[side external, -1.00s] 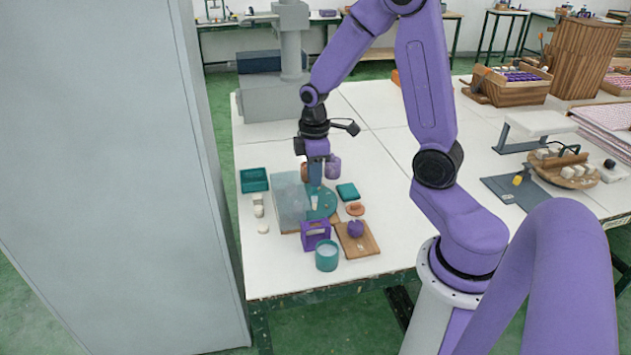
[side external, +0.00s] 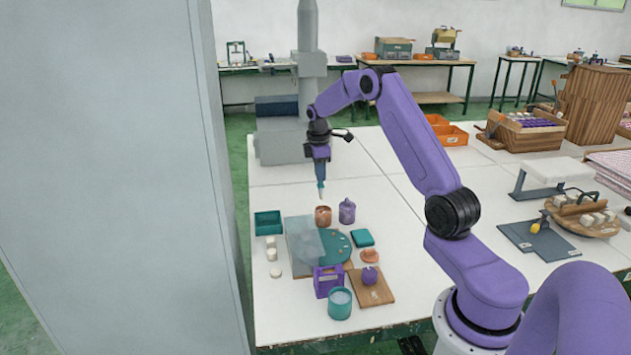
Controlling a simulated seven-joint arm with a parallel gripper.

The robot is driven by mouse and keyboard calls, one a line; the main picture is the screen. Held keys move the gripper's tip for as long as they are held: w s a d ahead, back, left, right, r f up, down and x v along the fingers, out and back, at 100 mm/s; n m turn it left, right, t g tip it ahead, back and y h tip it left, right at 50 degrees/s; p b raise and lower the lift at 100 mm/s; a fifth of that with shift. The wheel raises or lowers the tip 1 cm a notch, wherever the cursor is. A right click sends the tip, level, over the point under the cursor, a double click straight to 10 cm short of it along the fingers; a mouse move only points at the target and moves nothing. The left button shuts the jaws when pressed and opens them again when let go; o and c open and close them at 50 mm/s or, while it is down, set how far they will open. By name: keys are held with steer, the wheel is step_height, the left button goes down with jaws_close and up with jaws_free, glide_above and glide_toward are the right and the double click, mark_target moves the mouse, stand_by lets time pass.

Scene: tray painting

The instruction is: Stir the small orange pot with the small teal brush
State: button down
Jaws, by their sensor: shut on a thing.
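My gripper (side external: 321,176) is shut on the small teal brush (side external: 321,186), which hangs upright with its pale tip down. The orange pot (side external: 323,216), copper-brown in the picture, stands on the white table just below the brush. The brush tip looks to be above the pot's rim, apart from it. The inside of the pot is too small to make out.
A purple pot (side external: 347,212) stands close to the right of the orange pot. A clear panel (side external: 302,243) and a teal round palette (side external: 338,247) are in front. A teal tray (side external: 268,222) is at the left. The table behind the pots is clear.

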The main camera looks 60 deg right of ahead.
mark_target(321, 186)
steer(key=shift+w+d+f, duration=0.15)
steer(key=shift+d, duration=0.6)
steer(key=shift+f, duration=4.1)
